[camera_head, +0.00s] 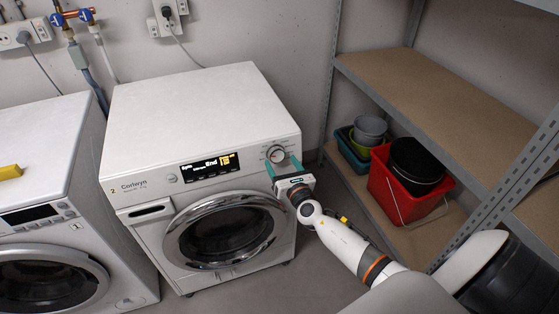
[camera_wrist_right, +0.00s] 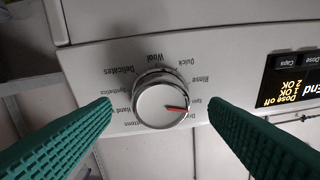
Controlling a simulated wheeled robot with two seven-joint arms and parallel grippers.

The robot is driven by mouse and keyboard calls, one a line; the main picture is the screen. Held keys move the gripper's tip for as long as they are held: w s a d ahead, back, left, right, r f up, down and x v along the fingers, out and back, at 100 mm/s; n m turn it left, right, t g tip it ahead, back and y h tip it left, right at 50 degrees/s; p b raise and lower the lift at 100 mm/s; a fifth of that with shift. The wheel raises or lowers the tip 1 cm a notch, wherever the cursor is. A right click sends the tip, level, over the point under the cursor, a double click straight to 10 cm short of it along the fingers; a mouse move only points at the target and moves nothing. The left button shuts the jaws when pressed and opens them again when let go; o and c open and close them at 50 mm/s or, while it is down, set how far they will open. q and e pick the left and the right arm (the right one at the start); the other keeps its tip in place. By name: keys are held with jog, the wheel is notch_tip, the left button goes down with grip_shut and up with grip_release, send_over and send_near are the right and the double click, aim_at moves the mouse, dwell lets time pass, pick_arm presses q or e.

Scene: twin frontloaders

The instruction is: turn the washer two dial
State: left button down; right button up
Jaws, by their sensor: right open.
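Washer two (camera_head: 200,100) is the white front-loader in the middle of the head view, marked "2 Corlwyn". Its round dial (camera_head: 276,154) is at the right end of the front panel. In the right wrist view the dial (camera_wrist_right: 160,102) is silver with a red mark pointing right, near "Spin". The lit display (camera_head: 210,167) reads "End". My right gripper (camera_head: 283,167) is open in front of the dial. Its green fingers (camera_wrist_right: 158,115) stand on either side of the dial, apart from it in the wrist view. My left gripper is out of view.
Another white washer (camera_head: 40,150) stands at the left with a yellow object (camera_head: 10,172) on it. A metal shelf (camera_head: 440,95) on the right holds a red bucket (camera_head: 395,190) and other buckets. Taps and sockets are on the back wall.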

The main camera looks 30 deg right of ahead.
aim_at(277, 155)
jog(key=shift+w+d, duration=0.2)
jog(key=shift+w, duration=0.95)
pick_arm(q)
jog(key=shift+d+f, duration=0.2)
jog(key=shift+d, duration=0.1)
pick_arm(e)
jog(key=c, duration=1)
jog(key=shift+o, duration=0.2)
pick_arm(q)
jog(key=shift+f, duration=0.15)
pick_arm(e)
jog(key=shift+f+m, duration=0.1)
jog(key=shift+m, duration=0.4)
